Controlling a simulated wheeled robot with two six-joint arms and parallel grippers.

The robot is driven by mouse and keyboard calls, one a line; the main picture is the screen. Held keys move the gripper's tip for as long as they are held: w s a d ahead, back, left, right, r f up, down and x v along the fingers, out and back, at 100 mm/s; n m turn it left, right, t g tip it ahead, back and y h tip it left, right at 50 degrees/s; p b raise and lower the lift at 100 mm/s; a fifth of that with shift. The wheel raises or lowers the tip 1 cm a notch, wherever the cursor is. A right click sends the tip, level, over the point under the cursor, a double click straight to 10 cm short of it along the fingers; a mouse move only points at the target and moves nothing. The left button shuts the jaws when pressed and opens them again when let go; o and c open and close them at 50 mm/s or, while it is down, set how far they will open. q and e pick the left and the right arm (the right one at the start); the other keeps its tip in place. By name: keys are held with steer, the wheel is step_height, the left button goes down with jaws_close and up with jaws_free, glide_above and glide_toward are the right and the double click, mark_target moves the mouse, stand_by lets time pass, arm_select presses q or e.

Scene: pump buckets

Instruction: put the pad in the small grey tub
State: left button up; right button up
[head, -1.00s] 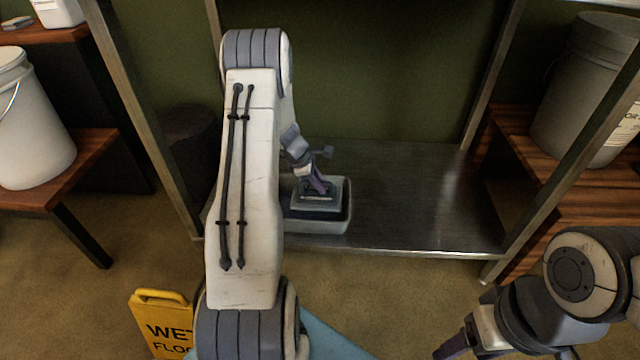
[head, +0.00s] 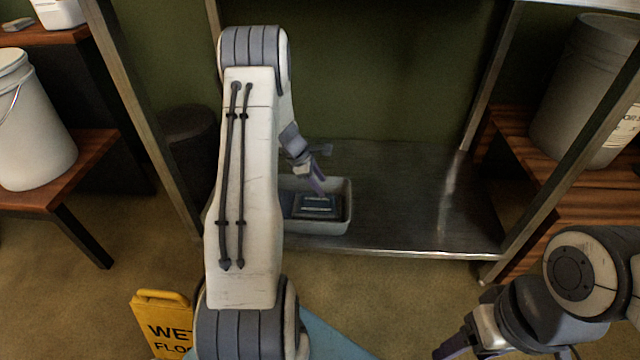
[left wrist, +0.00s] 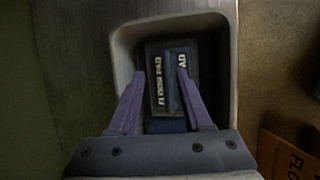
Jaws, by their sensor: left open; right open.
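The small grey tub (head: 342,222) stands on the metal shelf, partly behind my left arm in the head view; its rim also shows in the left wrist view (left wrist: 180,24). The dark pad (head: 318,206) with pale lettering lies inside the tub. In the left wrist view the pad (left wrist: 158,98) has a raised bar along its middle. My left gripper (head: 318,186) is open just above the pad, its purple fingers on either side of the bar in the left wrist view. My right gripper (head: 462,346) is open and empty at the lower right, away from the tub.
The metal shelf (head: 420,205) is clear to the right of the tub, between upright posts. A white bucket (head: 35,130) stands on a wooden bench at left, a grey bucket (head: 580,90) at right. A yellow wet-floor sign (head: 160,322) stands in front.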

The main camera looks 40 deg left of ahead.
arm_select(q)
steer(key=p+v, duration=0.3)
steer(key=v, duration=0.4)
steer(key=s+d+r+m+g, duration=0.15)
steer(key=d+r+m, duration=0.3)
steer(key=d, duration=0.45)
steer(key=s+d+r+m+g, duration=0.1)
steer(key=s+d+r+m, duration=0.3)
steer(key=d, duration=0.6)
steer(key=d+r+m+g, duration=0.1)
steer(key=d+r+m, duration=0.2)
steer(key=d+m, duration=0.45)
steer(key=s+d+r+m, duration=0.1)
steer(key=s+d+m, duration=0.2)
steer(key=s+m, duration=0.2)
steer(key=s+d+r+m+y, duration=0.1)
steer(key=s+d+m, duration=0.3)
steer(key=s, duration=0.5)
steer(key=s+d+r+m, duration=0.3)
steer(key=s+m, duration=0.3)
steer(key=s, duration=0.2)
steer(key=shift+d+g+y, duration=0.3)
steer(key=shift+g+y, duration=0.05)
steer(key=shift+y, duration=0.05)
steer(key=shift+r, duration=0.15)
step_height(320, 180, up, 46)
steer(key=p, duration=4.6)
